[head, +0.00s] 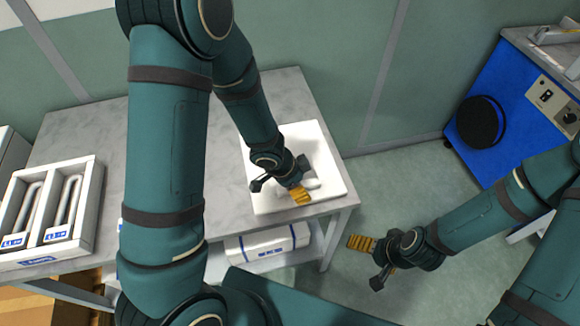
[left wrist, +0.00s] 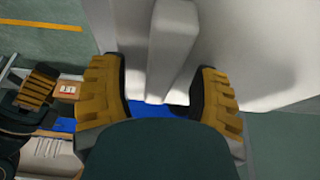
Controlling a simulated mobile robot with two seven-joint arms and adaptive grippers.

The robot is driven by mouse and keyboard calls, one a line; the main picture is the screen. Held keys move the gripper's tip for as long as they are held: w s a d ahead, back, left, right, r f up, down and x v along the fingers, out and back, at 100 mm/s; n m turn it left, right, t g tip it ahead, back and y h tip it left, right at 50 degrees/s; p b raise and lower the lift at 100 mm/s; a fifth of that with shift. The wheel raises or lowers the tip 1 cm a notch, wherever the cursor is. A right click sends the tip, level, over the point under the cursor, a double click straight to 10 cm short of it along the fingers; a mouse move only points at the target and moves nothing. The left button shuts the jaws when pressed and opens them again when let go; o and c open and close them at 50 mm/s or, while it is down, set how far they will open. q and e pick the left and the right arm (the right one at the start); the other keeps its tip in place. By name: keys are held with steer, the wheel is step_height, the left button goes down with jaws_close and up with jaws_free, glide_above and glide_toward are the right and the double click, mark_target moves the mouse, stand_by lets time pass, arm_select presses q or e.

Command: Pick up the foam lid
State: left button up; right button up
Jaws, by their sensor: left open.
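The foam lid (head: 327,150) is a white square slab lying flat on the grey table's right end. A raised white bar, its grip, shows in the middle. In the left wrist view the lid (left wrist: 245,60) fills the upper part, with its bar (left wrist: 172,45) between my two yellow fingers. My left gripper (head: 301,193) is open around the bar's near end, with gaps visible on both sides. It partly hides the bar in the head view. My right gripper (head: 366,255) hangs over the floor right of the table; its finger opening is unclear.
A white tray (head: 96,205) with looped metal parts stands at the table's left. A white box (head: 268,244) with blue marks sits on the lower shelf. A blue machine (head: 510,85) stands at the right. Floor between table and machine is clear.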

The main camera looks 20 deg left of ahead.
arm_select(q)
jaws_close()
steer(key=shift+r, duration=0.1)
stand_by(0.3)
